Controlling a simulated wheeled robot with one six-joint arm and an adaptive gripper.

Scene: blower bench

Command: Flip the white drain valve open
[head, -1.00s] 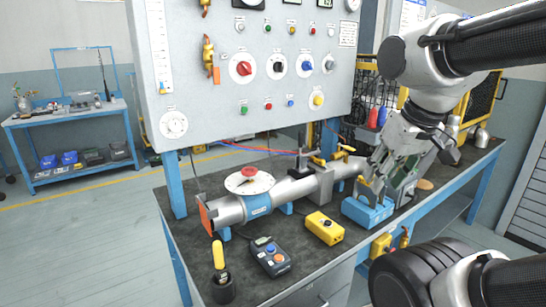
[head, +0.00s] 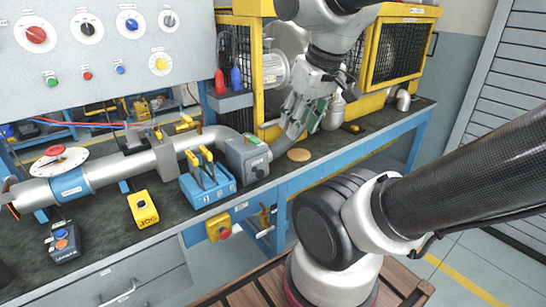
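I cannot pick out a white drain valve in the head view. My gripper (head: 301,122) hangs, pointing down, over the back right of the bench. It is near the curved end of the grey pipe and the yellow machine frame. A green part shows at its fingers, and I cannot tell whether they are apart or closed. Below the bench's front edge there is a small valve with yellow parts (head: 265,216).
A blue box with yellow-topped levers (head: 208,184), a yellow control box (head: 143,209) and a dark pendant (head: 63,243) stand on the bench. A grey pipe (head: 110,170) runs along it. A round tan disc (head: 299,155) lies near my gripper. The bench's right end is mostly clear.

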